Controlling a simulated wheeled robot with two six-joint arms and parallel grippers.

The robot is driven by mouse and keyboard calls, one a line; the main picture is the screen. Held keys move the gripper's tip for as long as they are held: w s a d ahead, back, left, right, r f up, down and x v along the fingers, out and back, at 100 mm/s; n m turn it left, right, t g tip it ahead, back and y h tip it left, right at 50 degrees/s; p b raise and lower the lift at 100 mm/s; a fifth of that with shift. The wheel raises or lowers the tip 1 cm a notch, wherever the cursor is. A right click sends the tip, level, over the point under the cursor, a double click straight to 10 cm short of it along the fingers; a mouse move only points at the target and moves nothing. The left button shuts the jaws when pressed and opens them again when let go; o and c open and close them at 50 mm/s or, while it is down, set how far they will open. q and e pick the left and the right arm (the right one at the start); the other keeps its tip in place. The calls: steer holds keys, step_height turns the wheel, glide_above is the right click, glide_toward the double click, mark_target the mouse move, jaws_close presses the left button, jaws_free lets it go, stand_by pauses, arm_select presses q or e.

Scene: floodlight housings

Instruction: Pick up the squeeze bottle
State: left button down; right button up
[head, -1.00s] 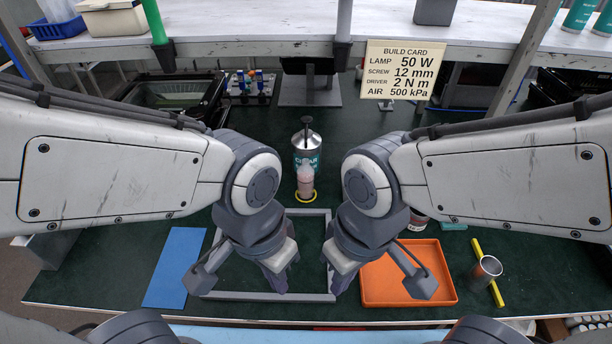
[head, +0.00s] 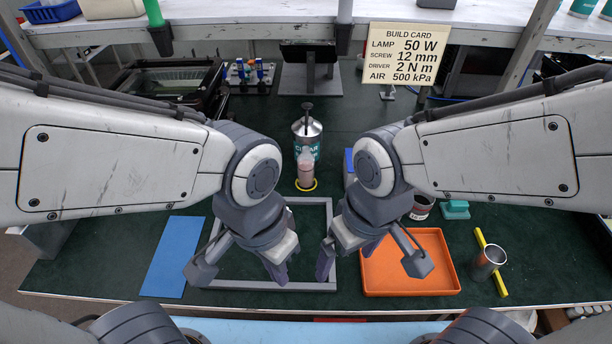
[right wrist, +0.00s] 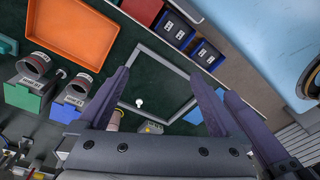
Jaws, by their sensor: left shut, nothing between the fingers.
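The squeeze bottle (head: 306,172), pinkish and translucent with a pale top, stands upright in a yellow ring (head: 297,188) on the green bench, just beyond the grey frame. A pinkish patch in the right wrist view, partly hidden by my gripper, may be it. My left gripper (head: 278,272) is shut and empty over the frame, nearer to me than the bottle. My right gripper (head: 345,255) is open and empty over the frame's right side, nearer than the bottle and to its right. Its spread fingers also show in the right wrist view (right wrist: 160,88).
A metal can labelled CLEAR (head: 308,132) stands close behind the bottle. The grey frame (head: 260,284) lies in front, between a blue mat (head: 173,257) and an orange tray (head: 410,285). A metal cup (head: 488,262) and yellow bar (head: 497,285) are at right.

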steer(key=w+d+f+m+t+b, duration=0.1)
steer(key=w+d+f+m+b, duration=0.1)
steer(key=w+d+f+b, duration=0.45)
steer(key=w+d+f+m+t+b, duration=0.1)
steer(key=w+d+f+m+b, duration=0.3)
steer(key=w+f, duration=0.5)
steer(key=n+t+y+b, duration=0.1)
steer(key=n+t, duration=0.2)
steer(key=n, duration=0.1)
glide_toward(307, 169)
step_height(307, 169, down, 2)
steer(key=w+d, duration=0.1)
steer(key=w, duration=0.1)
steer(key=shift+n+y, duration=0.3)
steer(key=x, duration=0.4)
steer(key=shift+w+a+f, duration=0.1)
steer(key=shift+f, duration=0.15)
steer(key=shift+t, duration=0.3)
steer(key=shift+a+p+x, duration=0.1)
steer(key=shift+p+x, duration=0.4)
steer(key=shift+x, duration=0.95)
steer(key=shift+a+p+x, duration=0.15)
steer(key=shift+p+x, duration=0.3)
steer(key=shift+x, duration=1)
arm_select(q)
step_height(307, 169, down, 12)
steer(key=shift+r, duration=0.15)
arm_select(e)
steer(key=shift+c, duration=0.3)
